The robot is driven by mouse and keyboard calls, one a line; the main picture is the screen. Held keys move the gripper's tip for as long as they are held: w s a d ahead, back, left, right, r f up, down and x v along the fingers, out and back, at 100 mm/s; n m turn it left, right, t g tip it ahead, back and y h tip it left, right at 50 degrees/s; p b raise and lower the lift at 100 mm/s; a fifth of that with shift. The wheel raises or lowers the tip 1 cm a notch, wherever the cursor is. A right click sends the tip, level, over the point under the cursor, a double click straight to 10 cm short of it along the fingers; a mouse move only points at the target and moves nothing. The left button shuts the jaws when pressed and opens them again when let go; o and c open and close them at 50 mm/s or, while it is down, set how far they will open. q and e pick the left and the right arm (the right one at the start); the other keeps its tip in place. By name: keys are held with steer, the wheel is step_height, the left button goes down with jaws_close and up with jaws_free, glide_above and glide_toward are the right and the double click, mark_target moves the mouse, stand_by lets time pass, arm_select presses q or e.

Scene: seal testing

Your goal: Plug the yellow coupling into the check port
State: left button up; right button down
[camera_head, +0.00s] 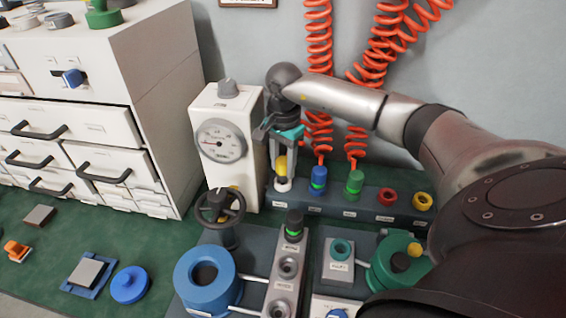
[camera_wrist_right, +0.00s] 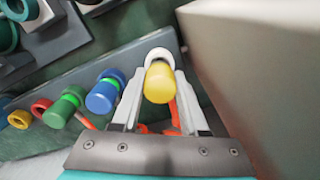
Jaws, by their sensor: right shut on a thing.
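The yellow coupling (camera_head: 281,165) is between the fingers of my right gripper (camera_head: 284,150), just above the white-ringed socket (camera_head: 283,184) at the left end of the rack. In the right wrist view the fingers (camera_wrist_right: 157,95) are shut on the yellow coupling (camera_wrist_right: 160,83), with the white ring (camera_wrist_right: 158,55) directly behind it. I cannot tell whether it is seated in that socket or a little clear of it. A small grey block with a teal-ringed port (camera_head: 342,247) stands in front of the rack; its label is too small to read surely. My left gripper is not in view.
The rack (camera_head: 330,197) also holds a blue coupling (camera_head: 319,178), a green coupling (camera_head: 354,182), and red and yellow rings. Red coiled hoses hang behind. A gauge box (camera_head: 226,145) stands close left of the gripper. A blue ring fixture (camera_head: 205,280) and a green one (camera_head: 395,262) are in front.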

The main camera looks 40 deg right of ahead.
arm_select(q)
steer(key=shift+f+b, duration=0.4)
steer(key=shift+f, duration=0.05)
arm_select(e)
steer(key=shift+f, duration=0.7)
steer(key=shift+c, duration=1.8)
jaws_free()
arm_select(q)
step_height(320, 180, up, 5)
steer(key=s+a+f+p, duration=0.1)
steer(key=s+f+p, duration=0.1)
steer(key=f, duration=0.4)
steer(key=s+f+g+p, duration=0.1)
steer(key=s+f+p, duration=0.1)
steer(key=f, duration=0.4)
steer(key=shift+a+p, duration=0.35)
steer(key=shift+p, duration=0.55)
arm_select(e)
step_height(320, 180, up, 15)
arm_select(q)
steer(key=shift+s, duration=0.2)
arm_select(e)
steer(key=shift+s, duration=0.15)
